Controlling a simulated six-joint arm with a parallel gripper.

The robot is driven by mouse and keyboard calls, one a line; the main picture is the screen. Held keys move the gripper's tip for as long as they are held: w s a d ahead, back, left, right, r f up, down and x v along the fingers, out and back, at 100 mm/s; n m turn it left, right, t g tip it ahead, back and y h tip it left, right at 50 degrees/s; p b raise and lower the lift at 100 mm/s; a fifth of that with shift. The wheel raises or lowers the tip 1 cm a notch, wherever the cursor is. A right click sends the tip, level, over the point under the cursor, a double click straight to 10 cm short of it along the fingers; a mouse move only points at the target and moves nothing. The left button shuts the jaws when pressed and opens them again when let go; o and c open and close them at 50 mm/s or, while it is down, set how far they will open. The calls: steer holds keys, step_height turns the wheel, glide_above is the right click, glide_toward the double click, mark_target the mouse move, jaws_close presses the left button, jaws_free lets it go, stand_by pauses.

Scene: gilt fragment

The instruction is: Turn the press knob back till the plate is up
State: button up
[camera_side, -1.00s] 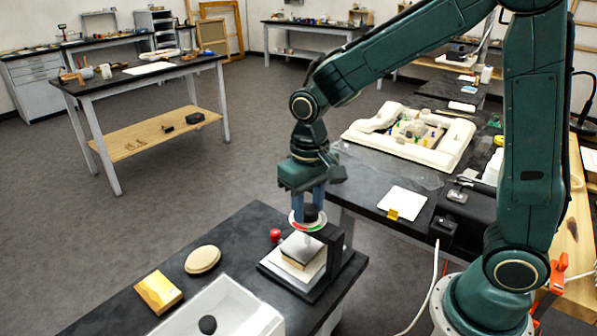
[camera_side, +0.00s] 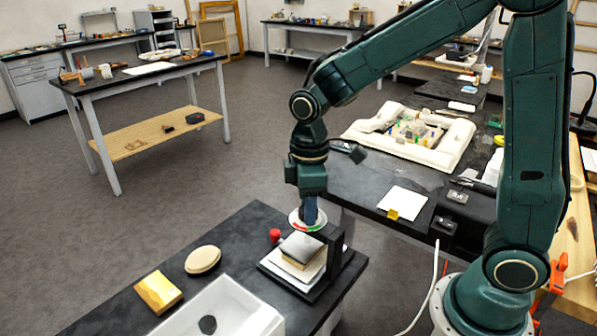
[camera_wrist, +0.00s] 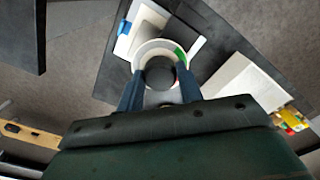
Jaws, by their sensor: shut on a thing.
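The press (camera_side: 335,254) stands at the right end of the dark bench, with a black post and base. Its dark knob (camera_wrist: 160,72) shows in the wrist view between my two blue fingers, inside a pale ring dial (camera_wrist: 143,54) with a green part. In the side view the dial (camera_side: 296,219) shows red and green. My gripper (camera_side: 309,212) points down from above and is shut on the knob; its fingers hide most of it there. The grey plate (camera_side: 300,244) lies over a tan stack (camera_side: 299,262). I cannot tell whether plate and stack touch.
A red pot (camera_side: 275,236) stands close left of the press. A tan oval (camera_side: 203,259), a yellow block (camera_side: 158,292) and a white tray (camera_side: 247,318) with a dark lump (camera_side: 208,325) lie further left. Another table (camera_side: 365,184) stands behind at the right.

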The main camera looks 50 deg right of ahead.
steer(key=n, duration=0.3)
steer(key=shift+n, duration=0.4)
steer(key=shift+r+n, duration=0.1)
steer(key=shift+n, duration=1.7)
steer(key=o, duration=1)
step_height(320, 180, up, 14)
